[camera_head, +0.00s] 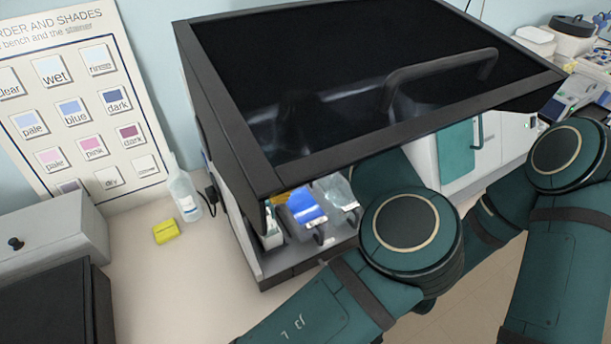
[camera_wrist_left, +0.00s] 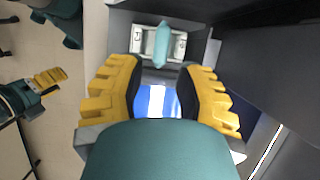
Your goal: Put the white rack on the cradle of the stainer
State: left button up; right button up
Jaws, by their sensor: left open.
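The stainer (camera_head: 215,150) stands on the bench under a dark see-through lid. Inside its open front are a blue bath (camera_head: 303,203) and a pale teal bath (camera_head: 340,188). My left gripper (camera_wrist_left: 160,72) is open in the left wrist view, with a blue and white piece (camera_wrist_left: 155,100) showing between its yellow fingers; I cannot tell whether it touches. A pale teal piece (camera_wrist_left: 162,45) lies beyond the fingertips. I cannot make out the white rack or the cradle for certain. My right gripper (camera_wrist_left: 48,78) shows at the left of the left wrist view, its opening unclear.
A squeeze bottle (camera_head: 183,190) and a yellow block (camera_head: 166,232) stand left of the stainer. A grey drawer box (camera_head: 60,230) is at the far left, below a shade chart (camera_head: 75,100).

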pick_arm(q)
jog(key=w+d, duration=0.6)
jog(key=d, duration=0.2)
jog(key=shift+d+b, duration=0.3)
jog(key=shift+d, duration=0.05)
jog(key=shift+s+f, duration=0.1)
